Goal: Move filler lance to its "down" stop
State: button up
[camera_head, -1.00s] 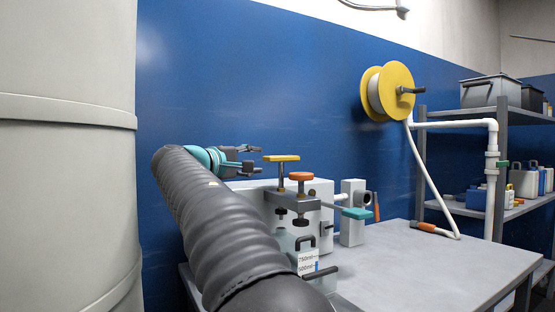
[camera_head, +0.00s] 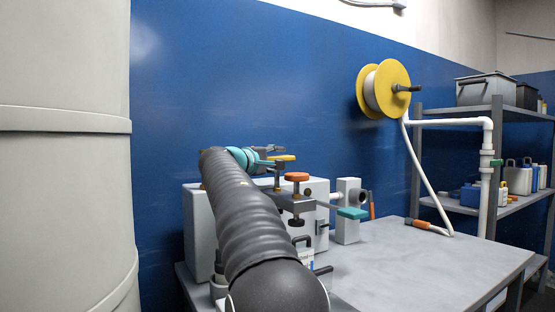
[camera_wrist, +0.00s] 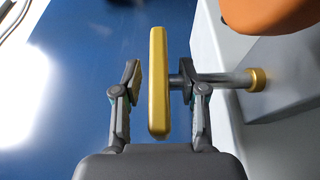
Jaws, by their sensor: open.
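The filler lance shows a yellow bar handle (camera_head: 283,158) on a thin upright rod through a dark bracket (camera_head: 305,202) at the white cabinet's front. In the wrist view the yellow handle (camera_wrist: 158,85) lies between the two fingers of my gripper (camera_wrist: 162,78). A metal rod runs from it to a brass-coloured collar (camera_wrist: 257,80). The jaws are open, with a gap at the left finger; the right finger is close to the handle, and I cannot tell if it touches.
An orange knob (camera_head: 297,177) stands just right of the lance; its orange top also fills the wrist view's upper right corner (camera_wrist: 268,14). A teal lever handle (camera_head: 352,213) sticks out farther right. The grey table (camera_head: 425,262) is mostly clear. A yellow hose reel (camera_head: 394,88) hangs behind.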

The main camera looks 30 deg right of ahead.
grip_shut()
notch_tip(320, 180, down, 5)
jog(key=b, duration=0.4)
jog(key=shift+r, duration=0.1)
grip_release()
jog(key=shift+a, duration=0.1)
